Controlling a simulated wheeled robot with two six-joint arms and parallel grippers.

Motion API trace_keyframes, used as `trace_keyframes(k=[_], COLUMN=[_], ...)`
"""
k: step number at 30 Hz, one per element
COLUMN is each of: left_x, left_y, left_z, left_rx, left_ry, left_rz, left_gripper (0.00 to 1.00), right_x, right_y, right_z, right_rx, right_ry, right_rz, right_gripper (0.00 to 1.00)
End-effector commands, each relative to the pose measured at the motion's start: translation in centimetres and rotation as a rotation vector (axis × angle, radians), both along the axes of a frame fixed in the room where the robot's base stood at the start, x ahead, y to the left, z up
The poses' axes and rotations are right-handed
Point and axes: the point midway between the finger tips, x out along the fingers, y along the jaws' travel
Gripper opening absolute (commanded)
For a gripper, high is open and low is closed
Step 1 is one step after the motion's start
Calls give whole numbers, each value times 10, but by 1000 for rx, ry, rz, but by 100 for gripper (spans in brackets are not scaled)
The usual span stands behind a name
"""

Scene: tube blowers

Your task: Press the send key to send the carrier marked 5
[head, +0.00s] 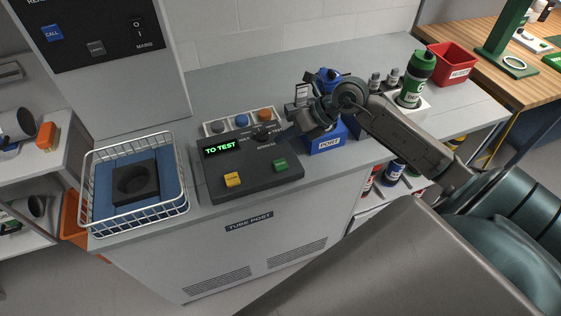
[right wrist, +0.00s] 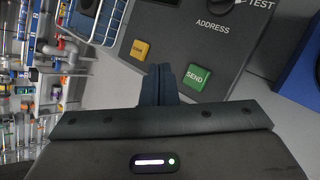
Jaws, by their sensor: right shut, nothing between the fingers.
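The dark console (head: 215,165) stands on the counter, its display (head: 222,147) reading "TO TEST". The green send key (head: 280,165) sits at its front right; it also shows in the right wrist view (right wrist: 197,77), labelled SEND. A yellow key (head: 232,180) sits to its left. The black address knob (head: 262,135) is behind them. My right gripper (head: 287,134) is over the console's back right part; in the right wrist view its shut, empty fingertips (right wrist: 158,70) appear between the yellow and green keys, closer to green. I cannot make out any carrier marked 5. My left gripper is out of view.
A white wire basket (head: 140,220) with a black foam block (head: 135,183) stands left of the console. A blue PORT box (head: 326,145) is at its right. A green-topped carrier (head: 416,78) stands further right, before a red bin (head: 452,62). My right arm crosses above the counter.

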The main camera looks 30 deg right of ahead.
Motion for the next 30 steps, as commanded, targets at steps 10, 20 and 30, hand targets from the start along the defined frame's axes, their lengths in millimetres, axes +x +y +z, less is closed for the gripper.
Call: trace_keyframes(k=[10,20,30], left_x=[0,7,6], left_y=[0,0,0], left_z=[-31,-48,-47], left_rx=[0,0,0], left_ry=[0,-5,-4], left_rz=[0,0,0], left_gripper=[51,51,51], right_x=[0,0,0], right_y=[0,0,0], right_z=[-53,-73,-72], right_rx=[1,0,1], right_ry=[1,-1,-1], right_rz=[0,-1,0], right_gripper=[0,0,0])
